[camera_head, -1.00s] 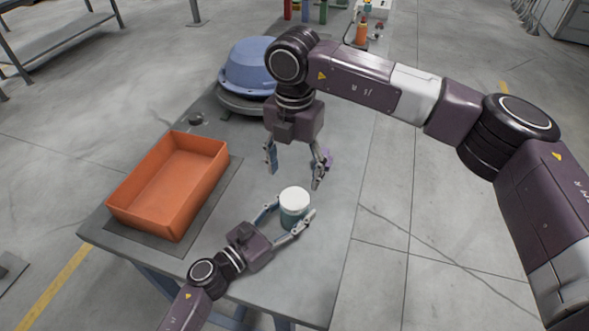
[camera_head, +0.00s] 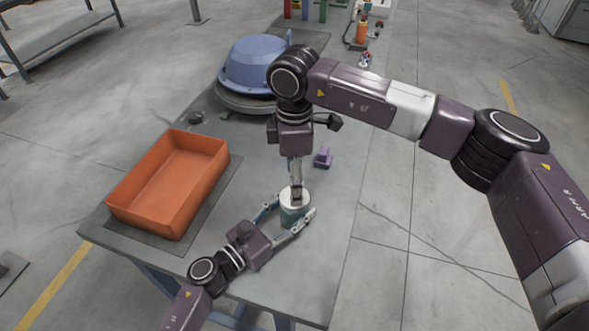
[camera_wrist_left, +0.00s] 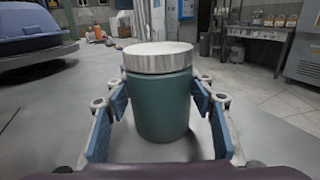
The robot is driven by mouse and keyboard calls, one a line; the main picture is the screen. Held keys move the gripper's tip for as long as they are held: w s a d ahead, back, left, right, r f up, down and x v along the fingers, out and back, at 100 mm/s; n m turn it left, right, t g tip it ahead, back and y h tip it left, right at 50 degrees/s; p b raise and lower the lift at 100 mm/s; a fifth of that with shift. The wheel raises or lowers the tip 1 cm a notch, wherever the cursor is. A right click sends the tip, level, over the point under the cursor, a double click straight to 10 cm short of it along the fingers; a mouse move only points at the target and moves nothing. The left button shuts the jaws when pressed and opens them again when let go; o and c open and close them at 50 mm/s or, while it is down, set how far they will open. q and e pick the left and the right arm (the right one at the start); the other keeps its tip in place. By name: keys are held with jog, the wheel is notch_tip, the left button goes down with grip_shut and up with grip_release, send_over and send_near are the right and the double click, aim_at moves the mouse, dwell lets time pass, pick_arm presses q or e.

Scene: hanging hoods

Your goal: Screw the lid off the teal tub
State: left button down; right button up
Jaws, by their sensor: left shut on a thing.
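The teal tub (camera_head: 294,215) stands upright on the grey table, with its pale metallic lid (camera_head: 290,196) on top. The tub (camera_wrist_left: 162,105) and lid (camera_wrist_left: 160,58) fill the middle of the left wrist view. My left gripper (camera_head: 289,219) is shut on the tub's body from the near side, a finger on each flank below the lid. My right gripper (camera_head: 295,185) points down from above, its fingertips at the lid. Its fingers line up one behind the other in the head view, so their gap and any grip on the lid are hidden.
An orange bin (camera_head: 170,183) sits on a dark mat at the table's left. A blue basin (camera_head: 252,66) stands on a round base behind. A small purple object (camera_head: 323,157) lies behind the tub to the right. Bare table lies right of the tub.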

aim_at(294, 210)
jog(key=shift+f, duration=2.4)
